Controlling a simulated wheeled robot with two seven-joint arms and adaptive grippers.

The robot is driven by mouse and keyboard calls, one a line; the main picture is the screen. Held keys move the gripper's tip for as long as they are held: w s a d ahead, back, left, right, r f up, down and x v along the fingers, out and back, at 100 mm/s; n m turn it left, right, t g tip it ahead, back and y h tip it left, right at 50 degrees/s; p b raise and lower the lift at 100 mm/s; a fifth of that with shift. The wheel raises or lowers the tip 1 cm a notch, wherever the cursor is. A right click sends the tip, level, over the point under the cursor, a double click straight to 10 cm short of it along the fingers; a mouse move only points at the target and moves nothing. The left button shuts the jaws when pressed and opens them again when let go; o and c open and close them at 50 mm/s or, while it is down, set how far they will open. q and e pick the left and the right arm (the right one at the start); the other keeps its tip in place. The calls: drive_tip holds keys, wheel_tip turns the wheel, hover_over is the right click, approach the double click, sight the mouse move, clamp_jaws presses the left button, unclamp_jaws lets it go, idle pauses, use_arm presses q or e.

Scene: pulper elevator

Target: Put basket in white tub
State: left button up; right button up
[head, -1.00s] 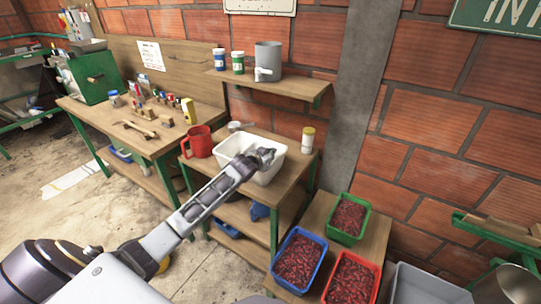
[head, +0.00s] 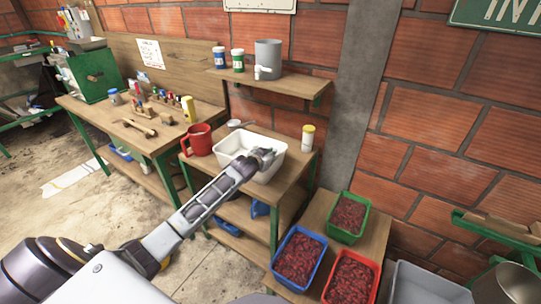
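The white tub (head: 232,144) stands on the small wooden table, against its back middle. My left gripper (head: 264,156) is at the tub, over its right part, and covers some of its inside and front wall. The gripper is small and dark here, and I cannot tell whether its fingers are open or shut. Baskets of red cherries stand on a low table to the right: a blue one (head: 298,258), a red one (head: 351,277) and a green one (head: 348,217). I cannot see a basket in the tub. My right gripper is not in view.
A red jug (head: 197,140) stands left of the tub and a jar with a yellow lid (head: 307,138) stands to its right. A shelf (head: 270,84) with a grey container (head: 268,58) hangs above. A grey bin (head: 425,284) is at the lower right.

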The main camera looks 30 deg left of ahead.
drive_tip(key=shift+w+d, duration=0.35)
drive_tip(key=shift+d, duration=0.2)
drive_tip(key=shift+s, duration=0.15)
